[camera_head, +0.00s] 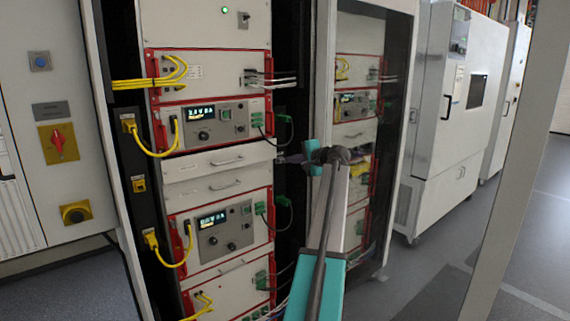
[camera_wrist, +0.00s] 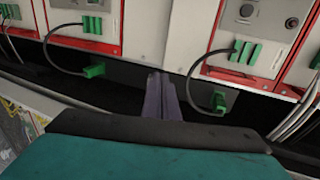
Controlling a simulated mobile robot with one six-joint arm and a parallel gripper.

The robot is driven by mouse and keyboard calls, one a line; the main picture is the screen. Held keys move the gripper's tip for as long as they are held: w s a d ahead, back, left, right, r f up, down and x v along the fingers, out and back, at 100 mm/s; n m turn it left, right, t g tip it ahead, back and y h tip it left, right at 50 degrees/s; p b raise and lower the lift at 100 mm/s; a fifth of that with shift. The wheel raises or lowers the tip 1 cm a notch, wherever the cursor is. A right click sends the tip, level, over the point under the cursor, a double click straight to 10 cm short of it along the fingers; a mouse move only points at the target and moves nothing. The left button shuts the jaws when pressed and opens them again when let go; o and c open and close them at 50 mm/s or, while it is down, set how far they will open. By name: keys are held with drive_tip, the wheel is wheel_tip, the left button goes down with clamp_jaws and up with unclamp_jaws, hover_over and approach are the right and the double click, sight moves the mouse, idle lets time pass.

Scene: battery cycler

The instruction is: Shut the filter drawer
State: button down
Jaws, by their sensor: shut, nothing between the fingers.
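Two white drawer fronts with bar handles sit one above the other in the open rack: an upper one (camera_head: 205,163) and a lower one (camera_head: 200,190). I cannot tell which is the filter drawer; neither stands far out. Their plain white ends also show in the wrist view, side by side (camera_wrist: 143,32) (camera_wrist: 186,38). My gripper (camera_head: 286,159) is by the right end of the upper drawer front. In the wrist view its purple fingers (camera_wrist: 160,82) are together and empty, against the dark gap beside the white ends. Contact cannot be told.
Red-framed cycler units with yellow cables (camera_head: 160,150) on the left and green plugs (camera_head: 284,200) on the right lie above and below the drawers. Black cables loop near my fingers in the wrist view. A rack door (camera_head: 375,110) stands open at right. Grey floor (camera_head: 540,240) is clear beyond.

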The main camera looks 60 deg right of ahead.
drive_tip(key=v, duration=0.4)
drive_tip(key=shift+a+b, duration=0.1)
drive_tip(key=shift+b, duration=0.25)
